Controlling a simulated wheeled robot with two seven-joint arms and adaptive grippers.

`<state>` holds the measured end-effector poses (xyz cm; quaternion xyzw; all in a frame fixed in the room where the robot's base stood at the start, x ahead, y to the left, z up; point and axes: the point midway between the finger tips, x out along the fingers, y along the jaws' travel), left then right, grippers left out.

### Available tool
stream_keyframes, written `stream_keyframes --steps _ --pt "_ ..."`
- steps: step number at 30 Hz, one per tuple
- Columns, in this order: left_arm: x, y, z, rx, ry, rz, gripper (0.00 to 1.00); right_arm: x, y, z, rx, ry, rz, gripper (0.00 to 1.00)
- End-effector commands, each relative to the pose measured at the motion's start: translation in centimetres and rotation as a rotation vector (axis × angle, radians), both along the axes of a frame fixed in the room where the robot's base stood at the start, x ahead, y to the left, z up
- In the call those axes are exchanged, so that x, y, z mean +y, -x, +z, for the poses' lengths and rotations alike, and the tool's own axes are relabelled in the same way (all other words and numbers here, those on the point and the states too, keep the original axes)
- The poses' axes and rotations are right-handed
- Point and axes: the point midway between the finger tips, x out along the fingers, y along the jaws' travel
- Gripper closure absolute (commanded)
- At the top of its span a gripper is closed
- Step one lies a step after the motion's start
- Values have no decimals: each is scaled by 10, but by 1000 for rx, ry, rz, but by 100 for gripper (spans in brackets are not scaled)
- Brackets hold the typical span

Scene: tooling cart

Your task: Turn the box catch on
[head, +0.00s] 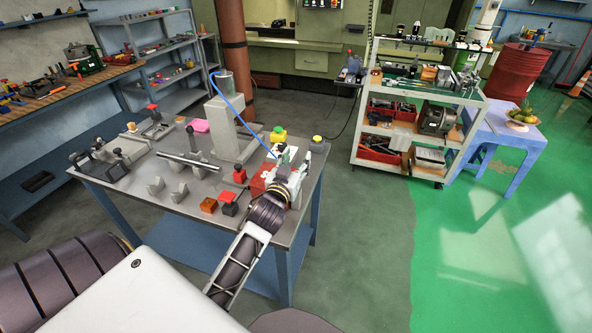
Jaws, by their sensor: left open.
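My left arm reaches up over the right part of the metal-topped bench. My left gripper (286,160) is at its end, small and partly merged with the parts around it, with its fingers apart. A red box-like object (259,180) with white marks stands just left of the gripper and is partly hidden by my arm. I cannot make out the box catch clearly or tell whether the gripper touches it. A grey block with a yellow top (317,143) stands right of the gripper, and a yellow piece (278,134) sits behind it. My right gripper is not in view.
The bench (150,187) also holds a grey stand (232,130) with a blue hose, a horizontal bar (190,165), clamps and small red and orange blocks. A tool cart (404,172) and a blue table (519,147) stand to the right. The floor between is clear.

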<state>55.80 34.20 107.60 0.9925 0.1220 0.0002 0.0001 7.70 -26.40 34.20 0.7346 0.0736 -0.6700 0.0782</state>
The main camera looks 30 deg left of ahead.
Motion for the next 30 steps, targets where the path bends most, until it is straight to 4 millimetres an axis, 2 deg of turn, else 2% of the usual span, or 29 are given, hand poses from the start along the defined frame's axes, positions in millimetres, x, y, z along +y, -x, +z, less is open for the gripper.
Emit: stream_keyframes --steps 6,22,26,30 --pt "0 0 15 -2 0 -1 52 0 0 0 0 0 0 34" --pt "0 -2 22 -11 -1 -1 49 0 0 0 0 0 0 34" --pt "0 -8 40 -43 0 -1 49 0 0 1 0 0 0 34" --pt "0 -18 72 -102 -2 -1 49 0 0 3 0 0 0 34"
